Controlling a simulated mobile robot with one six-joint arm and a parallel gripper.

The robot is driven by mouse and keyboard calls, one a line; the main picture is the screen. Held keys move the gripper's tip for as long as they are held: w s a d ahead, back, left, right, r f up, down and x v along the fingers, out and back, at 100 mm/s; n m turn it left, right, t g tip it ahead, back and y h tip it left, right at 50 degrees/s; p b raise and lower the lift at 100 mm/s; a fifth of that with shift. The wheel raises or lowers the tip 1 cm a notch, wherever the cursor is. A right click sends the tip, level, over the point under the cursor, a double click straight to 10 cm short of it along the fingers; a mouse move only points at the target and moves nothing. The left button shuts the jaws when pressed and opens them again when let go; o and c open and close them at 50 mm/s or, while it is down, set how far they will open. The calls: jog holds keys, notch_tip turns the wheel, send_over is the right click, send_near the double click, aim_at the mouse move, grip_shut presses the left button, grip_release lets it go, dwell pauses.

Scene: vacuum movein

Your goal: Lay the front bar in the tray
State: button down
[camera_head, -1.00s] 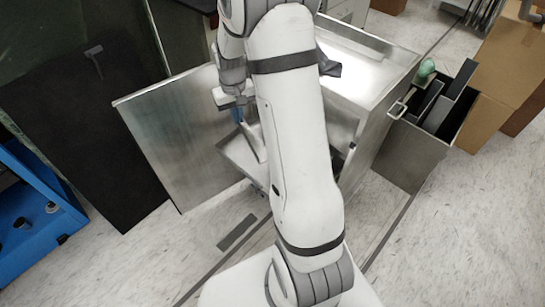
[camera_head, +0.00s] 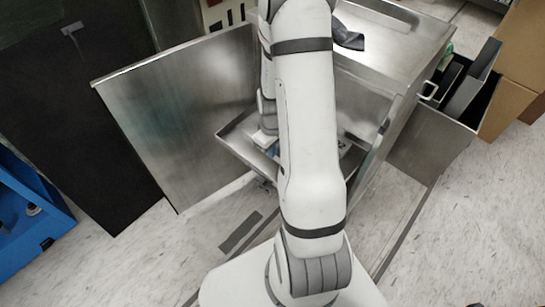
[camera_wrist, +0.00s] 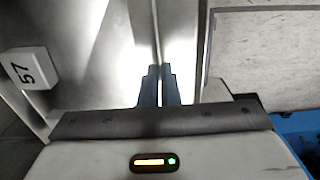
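The metal tray (camera_head: 232,137) sticks out at the front of the open steel chamber, left of my arm. My gripper is low over the tray, and my arm and wrist hide most of it there. In the wrist view my gripper's two dark fingers (camera_wrist: 160,72) are close together, with only a narrow gap. A bright, shiny metal strip (camera_wrist: 180,35) with a thin line along it runs away from the fingertips and appears to be the front bar in their grip. The wrist hides the bar in the head view, so I cannot tell if it touches the tray.
The open chamber door (camera_head: 190,110) stands at the left, close to the tray. A black panel (camera_head: 75,140) leans further left beside a blue frame (camera_head: 30,205). A bin with dark bars (camera_head: 430,150) hangs at the right. A white tag marked 57 (camera_wrist: 28,68) shows in the wrist view.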

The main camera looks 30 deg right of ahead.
jog(key=shift+f+b, duration=0.35)
jog(key=shift+f, duration=1.5)
jog(key=shift+f, duration=0.25)
jog(key=c, duration=1.7)
grip_release()
jog(key=shift+r, duration=0.1)
